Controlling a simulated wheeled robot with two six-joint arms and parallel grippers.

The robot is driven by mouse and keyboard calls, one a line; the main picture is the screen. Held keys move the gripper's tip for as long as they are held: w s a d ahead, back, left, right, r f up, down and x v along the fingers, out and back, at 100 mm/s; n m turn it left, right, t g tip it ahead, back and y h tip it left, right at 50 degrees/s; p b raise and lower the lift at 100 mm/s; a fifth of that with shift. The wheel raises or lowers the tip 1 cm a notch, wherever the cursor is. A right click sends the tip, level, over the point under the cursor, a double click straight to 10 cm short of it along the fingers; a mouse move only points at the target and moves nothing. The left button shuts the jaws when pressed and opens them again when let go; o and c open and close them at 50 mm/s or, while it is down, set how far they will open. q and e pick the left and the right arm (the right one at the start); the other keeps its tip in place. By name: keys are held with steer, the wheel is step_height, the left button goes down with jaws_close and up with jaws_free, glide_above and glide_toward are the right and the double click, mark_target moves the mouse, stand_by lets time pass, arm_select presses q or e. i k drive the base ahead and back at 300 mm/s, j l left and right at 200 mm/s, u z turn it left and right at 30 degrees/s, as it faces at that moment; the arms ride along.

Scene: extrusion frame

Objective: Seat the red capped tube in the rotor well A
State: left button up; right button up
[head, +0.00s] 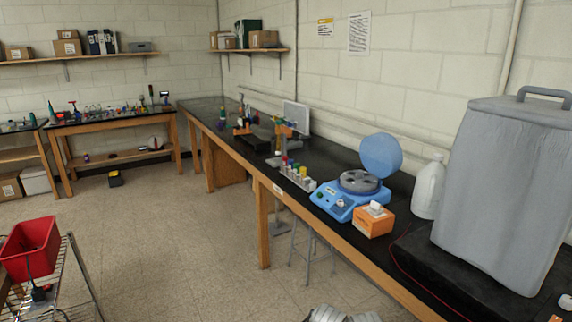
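A small rack (297,179) on the long black bench holds several tubes with coloured caps. The red capped tube (284,161) stands at the rack's far left end. To the right of the rack is a blue centrifuge (335,207) with its round lid (381,156) raised. The dark rotor (360,182) shows inside, with several wells. Any letters on the wells are too small to read, so I cannot tell which is well A.
An orange box (374,221) stands just in front of the centrifuge. A white jug (428,187) and a large grey covered object (499,185) stand to the right. A stool (312,252) is under the bench. A wire cart with a red bin (30,248) stands left; the middle floor is clear.

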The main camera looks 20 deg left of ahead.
mark_target(359, 181)
steer(key=i+j+z, duration=0.1)
steer(key=i+j, duration=0.2)
steer(key=i+j+z, duration=0.1)
steer(key=i+j, duration=0.2)
steer(key=j, duration=0.15)
steer(key=i+j+z, duration=0.1)
steer(key=i+j, duration=0.15)
steer(key=i+j+z, duration=0.1)
steer(key=i+j, duration=0.2)
steer(key=j, duration=0.25)
steer(key=i+j+z, duration=0.1)
steer(key=i+j, duration=0.15)
steer(key=j, duration=0.2)
steer(key=i+j, duration=0.2)
steer(key=j, duration=0.25)
steer(key=i+j+z, duration=0.15)
steer(key=j, duration=0.3)
steer(key=i+j+z, duration=0.1)
steer(key=i+j, duration=0.2)
steer(key=j, duration=0.2)
